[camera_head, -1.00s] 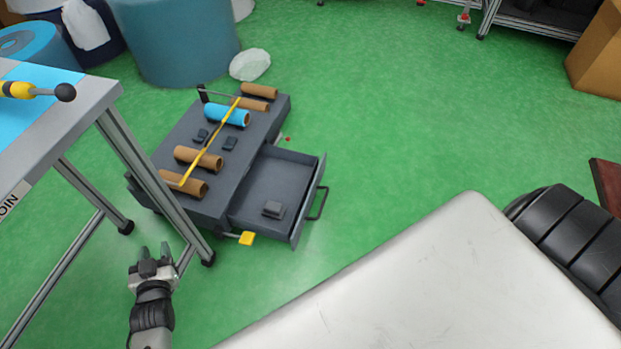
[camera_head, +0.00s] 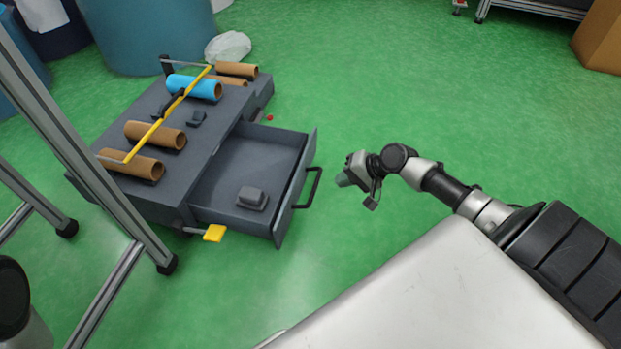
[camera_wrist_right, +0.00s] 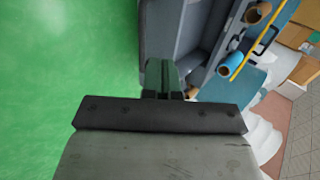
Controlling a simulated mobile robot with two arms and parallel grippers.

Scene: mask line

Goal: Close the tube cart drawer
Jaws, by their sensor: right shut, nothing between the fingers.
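The grey tube cart (camera_head: 175,205) stands on the green floor at the left of the head view, with brown and blue tubes on top under a yellow bar. Its drawer (camera_head: 230,190) is pulled out to the right, with a small dark block (camera_head: 252,198) inside. The drawer's dark handle (camera_head: 312,188) faces my right gripper. My right gripper (camera_head: 343,180) is shut and empty, a short way right of the handle and apart from it. In the right wrist view the gripper (camera_wrist_right: 165,75) points toward the drawer (camera_wrist_right: 157,35). My left gripper is out of view.
A metal table frame (camera_head: 85,140) stands at the left, in front of the cart. A yellow pedal (camera_head: 214,233) sticks out low by the drawer. A white bag (camera_head: 228,47) and a blue bin (camera_head: 140,35) stand behind.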

